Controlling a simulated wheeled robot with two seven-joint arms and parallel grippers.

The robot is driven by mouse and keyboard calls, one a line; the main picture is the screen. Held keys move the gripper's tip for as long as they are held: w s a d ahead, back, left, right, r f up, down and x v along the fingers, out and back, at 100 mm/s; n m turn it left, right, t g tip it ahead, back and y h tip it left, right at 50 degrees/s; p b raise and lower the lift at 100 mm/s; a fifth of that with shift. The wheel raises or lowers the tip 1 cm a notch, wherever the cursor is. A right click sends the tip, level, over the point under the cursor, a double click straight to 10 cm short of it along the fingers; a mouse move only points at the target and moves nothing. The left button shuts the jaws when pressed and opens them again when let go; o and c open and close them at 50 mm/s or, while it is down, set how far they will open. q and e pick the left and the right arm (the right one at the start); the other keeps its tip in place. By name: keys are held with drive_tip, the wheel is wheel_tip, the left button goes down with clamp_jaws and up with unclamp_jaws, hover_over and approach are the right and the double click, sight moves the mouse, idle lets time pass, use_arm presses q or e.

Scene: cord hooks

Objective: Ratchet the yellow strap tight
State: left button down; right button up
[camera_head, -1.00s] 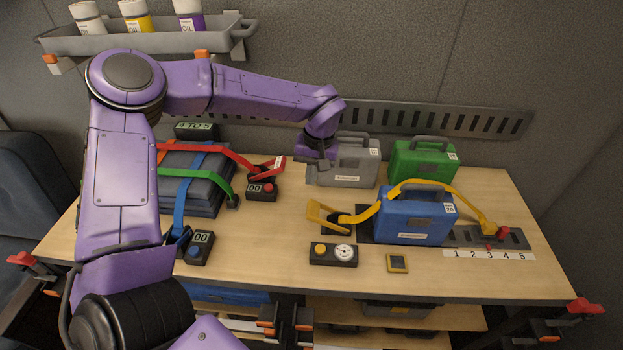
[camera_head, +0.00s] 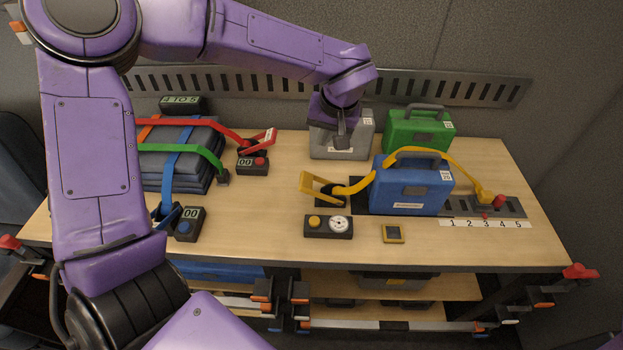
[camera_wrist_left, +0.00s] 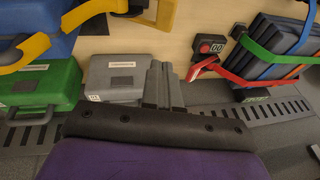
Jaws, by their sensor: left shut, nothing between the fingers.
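The yellow strap (camera_head: 367,183) runs over the blue case (camera_head: 410,190). Its right end is at a yellow fitting (camera_head: 484,195) on the dark slotted rail. Its left end meets the ratchet with a raised yellow handle (camera_head: 313,184). The handle is tilted up to the left. My left gripper (camera_head: 341,140) is above the table, in front of the grey case and behind the ratchet. It is shut and empty, touching neither strap nor handle. Its fingers (camera_wrist_left: 162,85) show in the left wrist view, with part of the yellow handle (camera_wrist_left: 165,12) at the top. My right gripper is not in view.
The grey case (camera_head: 361,138) and green case (camera_head: 418,132) stand behind the blue one. A box with a yellow button and gauge (camera_head: 328,226) and a small yellow device (camera_head: 393,233) lie in front. Strapped dark cases (camera_head: 180,155) stand at left. The table's front right is clear.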

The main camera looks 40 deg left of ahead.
use_arm(q)
drive_tip(key=d, duration=0.1)
drive_tip(key=n+p, duration=0.1)
drive_tip(key=p, duration=0.1)
approach(309, 178)
drive_tip(key=x, duration=0.4)
drive_tip(key=shift+w+f, duration=0.25)
drive_tip(key=shift+f, duration=0.1)
drive_tip(key=shift+s+a+f, duration=0.2)
drive_tip(key=shift+a+f, duration=0.15)
drive_tip(key=shift+f, duration=0.3)
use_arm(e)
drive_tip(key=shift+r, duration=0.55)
